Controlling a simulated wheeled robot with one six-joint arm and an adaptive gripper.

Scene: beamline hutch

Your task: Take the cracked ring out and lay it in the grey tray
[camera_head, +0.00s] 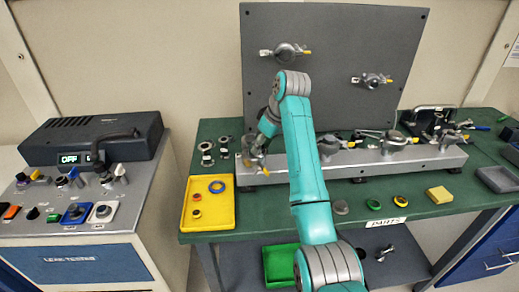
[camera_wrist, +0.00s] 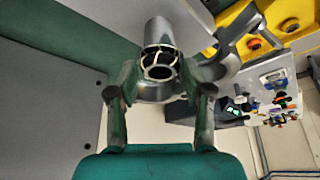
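My gripper (camera_wrist: 158,82) is at the left end of the silver rail, where my arm hides part of it in the head view (camera_head: 255,155). In the wrist view its two fingers stand wide apart, one on each side of a metal pipe fitting (camera_wrist: 158,33). A round, ring-like mouth (camera_wrist: 160,62) shows between the fingertips; I cannot tell whether it is the cracked ring. No crack can be made out, and contact with the fingers is unclear.
The yellow tray (camera_head: 187,216) at the table's left holds a blue ring (camera_head: 217,187) and small orange-red rings. Several clamps stand on the silver rail (camera_head: 405,163). A yellow block (camera_head: 439,195) and loose rings (camera_head: 400,201) lie along the front. A grey panel (camera_head: 340,40) rises behind.

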